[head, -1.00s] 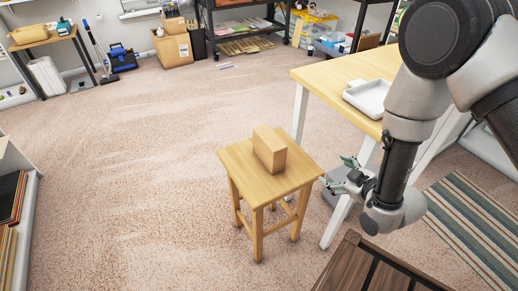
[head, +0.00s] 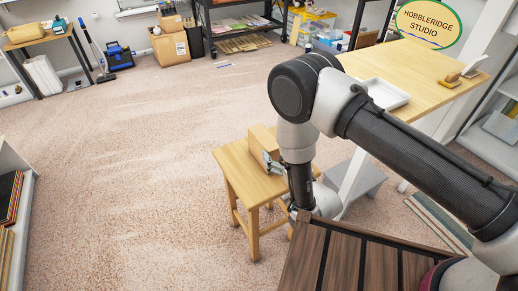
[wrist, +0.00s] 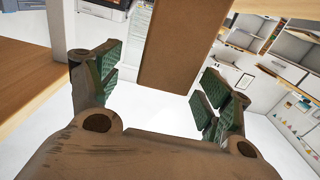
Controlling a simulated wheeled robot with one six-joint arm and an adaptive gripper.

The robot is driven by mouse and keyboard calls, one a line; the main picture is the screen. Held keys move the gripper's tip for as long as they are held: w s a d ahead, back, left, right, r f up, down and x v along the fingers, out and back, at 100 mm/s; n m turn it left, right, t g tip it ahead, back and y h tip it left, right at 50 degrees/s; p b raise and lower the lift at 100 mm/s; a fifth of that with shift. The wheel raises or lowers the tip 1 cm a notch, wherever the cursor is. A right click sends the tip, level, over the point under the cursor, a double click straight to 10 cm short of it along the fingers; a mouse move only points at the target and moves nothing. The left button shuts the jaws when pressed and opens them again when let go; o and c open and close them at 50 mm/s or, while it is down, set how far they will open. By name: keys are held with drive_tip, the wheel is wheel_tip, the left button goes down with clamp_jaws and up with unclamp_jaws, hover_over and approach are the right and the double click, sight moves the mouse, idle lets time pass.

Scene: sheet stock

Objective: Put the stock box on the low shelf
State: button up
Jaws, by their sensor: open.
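The stock box (head: 262,139), a plain light-brown block, stands on a wooden stool (head: 232,168) in the head view. My gripper (head: 271,163) is low at the near right side of the box, partly hidden by my own arm. In the wrist view the box (wrist: 185,48) shows at the top, in the gap between the green-padded fingers of my open gripper (wrist: 155,75). Clear space shows between the box and both fingers. A white shelf unit (head: 28,215) with dark upright items stands at the left edge; I cannot tell whether it is the low shelf.
A wooden table (head: 425,75) with a white tray (head: 388,94) stands right of the stool, close to my arm. A grey step (head: 362,178) is below it. Carpet (head: 120,180) left of the stool is clear. A black rack (head: 240,27) stands at the back.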

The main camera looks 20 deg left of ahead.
sight(268, 140)
drive_tip(key=x, duration=0.6)
drive_tip(key=shift+s+a+r, duration=0.15)
drive_tip(key=shift+a+r, duration=0.2)
clamp_jaws()
